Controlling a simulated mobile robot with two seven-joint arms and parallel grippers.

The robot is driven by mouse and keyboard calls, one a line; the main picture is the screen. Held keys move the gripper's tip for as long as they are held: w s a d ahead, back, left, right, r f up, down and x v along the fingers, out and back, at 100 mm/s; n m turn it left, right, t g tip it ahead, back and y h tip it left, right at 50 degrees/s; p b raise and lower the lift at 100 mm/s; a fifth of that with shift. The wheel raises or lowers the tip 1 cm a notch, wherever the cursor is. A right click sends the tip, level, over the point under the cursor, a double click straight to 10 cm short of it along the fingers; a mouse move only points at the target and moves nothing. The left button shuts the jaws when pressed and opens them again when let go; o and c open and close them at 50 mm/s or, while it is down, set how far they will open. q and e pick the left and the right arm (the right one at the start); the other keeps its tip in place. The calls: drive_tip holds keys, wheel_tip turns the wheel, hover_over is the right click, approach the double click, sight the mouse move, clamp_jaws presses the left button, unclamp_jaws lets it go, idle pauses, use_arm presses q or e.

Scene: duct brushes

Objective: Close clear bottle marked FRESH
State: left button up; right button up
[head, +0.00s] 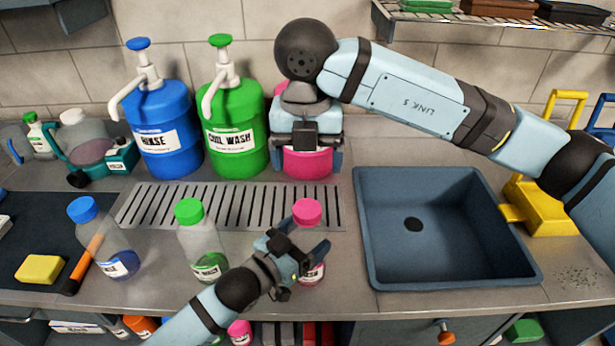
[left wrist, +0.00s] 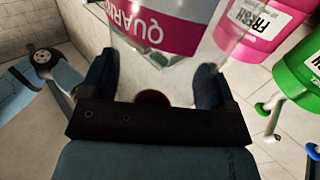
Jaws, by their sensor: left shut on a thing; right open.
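A clear bottle with a pink cap (head: 308,212) stands upright at the counter's front. My left gripper (head: 308,262) is shut on its body. In the left wrist view the clear bottle (left wrist: 165,55) between the fingers has a pink label reading upside down "QUAR...", its end cut off; I see no FRESH on it. The cap sits at the bottle's top; I cannot tell how tight it is. My right gripper (head: 305,150) is open and points down before the pink pump jug (head: 308,163), hiding most of it. A pink jug in the left wrist view (left wrist: 258,18) is marked FRESH.
A green-capped bottle (head: 200,245) and a blue-capped bottle (head: 105,240) stand to the left. Blue (head: 158,110) and green (head: 235,105) pump jugs stand behind the drain grate (head: 165,205). A dark sink (head: 445,275) lies right of the held bottle.

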use_arm(q)
drive_tip(key=shift+f, duration=0.1)
use_arm(e)
drive_tip(key=shift+r, duration=0.4)
use_arm(q)
drive_tip(key=o, duration=1.6)
drive_tip(key=b+v, duration=0.1)
drive_tip(key=v, duration=1.2)
drive_tip(key=shift+s+a, duration=0.25)
drive_tip(key=shift+a, duration=0.05)
use_arm(e)
drive_tip(key=shift+f, duration=0.55)
